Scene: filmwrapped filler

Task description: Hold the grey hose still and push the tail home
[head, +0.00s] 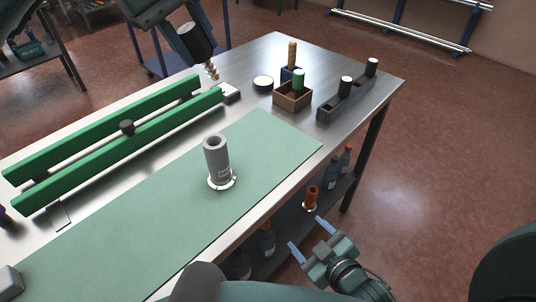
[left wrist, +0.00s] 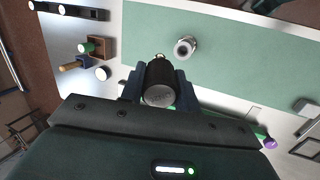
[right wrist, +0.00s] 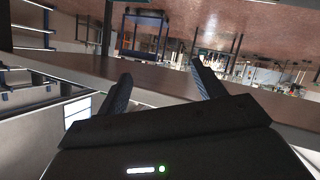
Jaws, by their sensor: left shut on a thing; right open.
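The grey hose (head: 217,158) stands upright on the green mat (head: 120,225), open end up, with a white ring around its foot. It also shows in the left wrist view (left wrist: 186,46). My left gripper (head: 195,42) is shut on a black cylinder (left wrist: 160,86) with a ridged brass tail (head: 212,72) pointing down. It holds this above the far side of the table, behind the hose and apart from it. My right gripper (head: 310,238) is open and empty, beyond the table's near edge, to the right of and below the hose. Nothing touches the hose's sides.
Green rails (head: 120,135) with a black knob lie left of the mat. A wooden box (head: 292,97), a round white-topped tin (head: 263,83) and a dark rack (head: 345,100) with black cylinders stand at the far end. Bottles stand on the lower shelf. The mat around the hose is clear.

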